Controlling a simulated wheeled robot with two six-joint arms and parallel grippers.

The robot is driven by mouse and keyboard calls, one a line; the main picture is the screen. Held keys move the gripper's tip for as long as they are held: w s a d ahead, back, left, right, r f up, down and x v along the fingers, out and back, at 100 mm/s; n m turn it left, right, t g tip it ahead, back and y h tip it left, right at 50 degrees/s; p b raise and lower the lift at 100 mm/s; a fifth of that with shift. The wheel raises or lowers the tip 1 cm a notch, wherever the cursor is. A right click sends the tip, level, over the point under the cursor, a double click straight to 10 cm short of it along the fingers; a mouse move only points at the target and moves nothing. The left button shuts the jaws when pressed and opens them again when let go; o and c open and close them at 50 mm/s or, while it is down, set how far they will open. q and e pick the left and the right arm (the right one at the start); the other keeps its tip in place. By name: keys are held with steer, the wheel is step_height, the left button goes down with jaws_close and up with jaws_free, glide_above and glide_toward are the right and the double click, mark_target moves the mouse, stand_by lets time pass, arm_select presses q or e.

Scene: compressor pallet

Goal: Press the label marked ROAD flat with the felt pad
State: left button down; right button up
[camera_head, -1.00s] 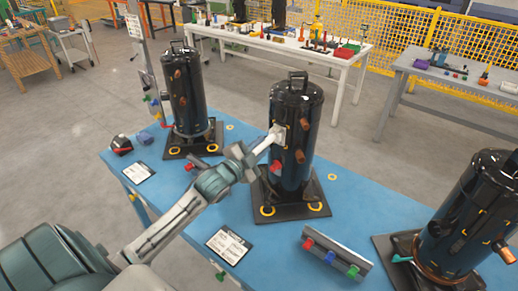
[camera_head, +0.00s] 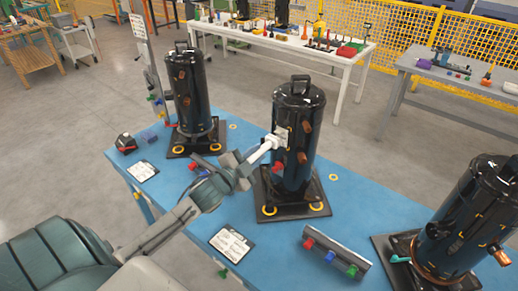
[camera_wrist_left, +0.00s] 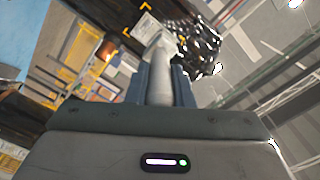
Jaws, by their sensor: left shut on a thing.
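The middle black compressor (camera_head: 298,125) stands upright on its dark base plate on the blue pallet. A small pale label (camera_head: 283,134) is on its left-facing side; its wording is too small to read. My left gripper (camera_head: 243,165) is shut on a pale-handled tool (camera_head: 260,151), taken as the felt pad. The tool's far end is at the label's lower left; I cannot tell whether it touches. In the left wrist view the tool (camera_wrist_left: 159,72) stands between two blue-grey fingers, and its pad face is hidden. My right gripper is not in view.
Other black compressors stand at left (camera_head: 190,95) and right (camera_head: 465,220). A grey rail with coloured knobs (camera_head: 337,252) and a printed card (camera_head: 231,244) lie on the blue surface (camera_head: 275,238). Red and copper fittings stick out of the middle compressor beside the label.

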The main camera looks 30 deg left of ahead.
arm_select(q)
steer(key=shift+w+f, duration=0.1)
stand_by(0.3)
steer(key=shift+w+f, duration=0.15)
steer(key=shift+w+d+f+b, duration=0.1)
steer(key=shift+w+f+b, duration=0.2)
steer(key=shift+w+b, duration=0.2)
steer(key=shift+w+f+b, duration=0.25)
steer(key=shift+w+b, duration=0.15)
steer(key=shift+w, duration=0.15)
steer(key=shift+w, duration=0.1)
steer(key=shift+w, duration=0.3)
stand_by(0.5)
